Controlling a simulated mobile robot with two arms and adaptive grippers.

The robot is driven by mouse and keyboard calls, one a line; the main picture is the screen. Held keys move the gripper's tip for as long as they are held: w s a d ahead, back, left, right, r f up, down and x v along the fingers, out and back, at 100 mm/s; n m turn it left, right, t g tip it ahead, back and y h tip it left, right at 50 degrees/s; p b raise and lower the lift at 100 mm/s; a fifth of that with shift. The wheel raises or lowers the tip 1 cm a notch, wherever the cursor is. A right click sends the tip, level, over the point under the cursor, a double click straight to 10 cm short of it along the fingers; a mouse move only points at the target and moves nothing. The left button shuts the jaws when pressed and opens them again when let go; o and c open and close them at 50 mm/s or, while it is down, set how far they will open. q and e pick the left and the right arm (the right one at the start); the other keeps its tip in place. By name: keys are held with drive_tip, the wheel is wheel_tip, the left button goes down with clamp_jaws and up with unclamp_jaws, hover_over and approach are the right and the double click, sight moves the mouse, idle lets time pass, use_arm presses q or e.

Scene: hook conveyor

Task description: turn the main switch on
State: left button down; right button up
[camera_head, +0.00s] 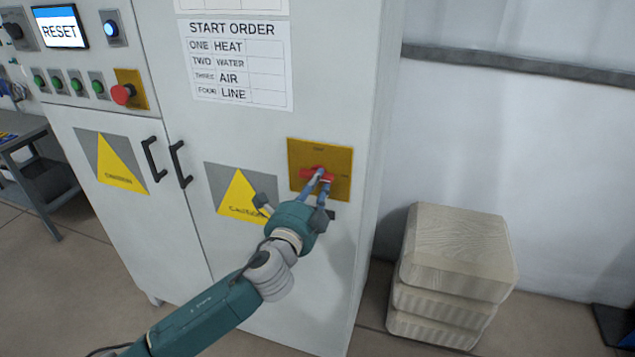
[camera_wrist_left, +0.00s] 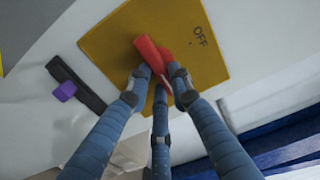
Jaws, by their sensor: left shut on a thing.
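The main switch has a red handle (camera_head: 318,174) on a yellow plate (camera_head: 341,160), on the right door of the grey cabinet. The handle lies roughly level across the plate in the head view; its small labels are unreadable there. My left gripper (camera_head: 319,181) reaches it from below, its fingers closed on the handle. In the left wrist view the fingers (camera_wrist_left: 160,82) meet at the red handle (camera_wrist_left: 150,53), over the yellow plate (camera_wrist_left: 125,45) with an OFF label near one edge. The fingertips hide part of the handle. My right gripper is out of view.
A black bar with a purple piece (camera_wrist_left: 66,91) sits beside the plate. A red push button (camera_head: 122,94), green buttons and a RESET screen (camera_head: 59,27) are at upper left. Two black door handles (camera_head: 181,165) stand left of my arm. Stacked pale blocks (camera_head: 455,260) stand right.

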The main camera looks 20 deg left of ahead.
use_arm(q)
drive_tip(key=shift+f, duration=0.1)
idle(0.3)
drive_tip(key=c, duration=1.5)
unclamp_jaws()
drive_tip(key=shift+c, duration=0.2)
drive_tip(key=shift+s, duration=0.1)
drive_tip(key=s, duration=1.1)
drive_tip(key=shift+s+a, duration=0.15)
drive_tip(key=shift+s, duration=0.25)
